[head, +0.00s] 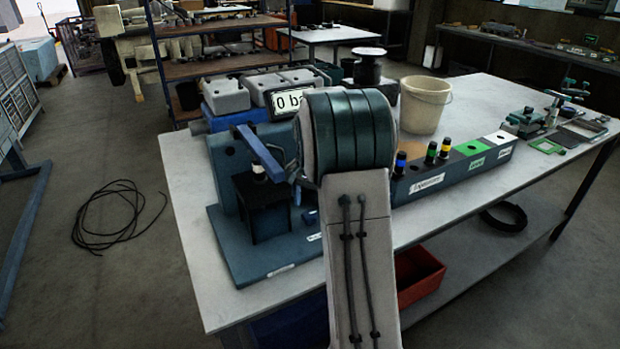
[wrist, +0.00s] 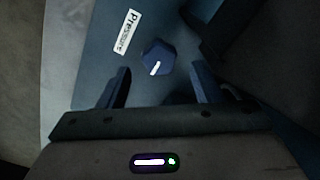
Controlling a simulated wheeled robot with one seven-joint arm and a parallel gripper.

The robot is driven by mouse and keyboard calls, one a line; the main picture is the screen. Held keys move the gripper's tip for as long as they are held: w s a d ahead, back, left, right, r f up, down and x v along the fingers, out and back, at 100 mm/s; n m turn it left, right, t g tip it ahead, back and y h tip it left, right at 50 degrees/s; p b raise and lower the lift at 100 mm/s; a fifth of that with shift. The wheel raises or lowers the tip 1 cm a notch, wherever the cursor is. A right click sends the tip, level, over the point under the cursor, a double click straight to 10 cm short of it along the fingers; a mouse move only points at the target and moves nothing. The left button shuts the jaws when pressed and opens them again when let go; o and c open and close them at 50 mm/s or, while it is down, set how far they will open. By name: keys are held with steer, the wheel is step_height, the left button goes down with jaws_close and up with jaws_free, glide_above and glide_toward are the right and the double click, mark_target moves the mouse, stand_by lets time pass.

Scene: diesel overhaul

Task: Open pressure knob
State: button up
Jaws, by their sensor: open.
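The pressure knob (wrist: 158,58) is a small dark blue faceted knob with a white pointer line, in the wrist view. It sits on a blue plate beside a white label (wrist: 127,32) reading "Pressure". My gripper (wrist: 163,88) is open, with one finger to the left and one to the right of the knob and slightly nearer the camera. I cannot see either finger touching the knob. A display (head: 289,101) on the test rig reads "0 ba", the rest hidden by my arm.
The blue rig (head: 262,262) stands on the table with a lever (head: 262,152) to the left of my arm. A bucket (head: 425,104) and a long block (head: 450,172) with colored fittings stand to the right. The table's right part (head: 480,100) has free room.

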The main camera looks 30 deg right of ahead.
step_height(320, 180, up, 11)
steer(key=shift+f, duration=0.2)
stand_by(0.5)
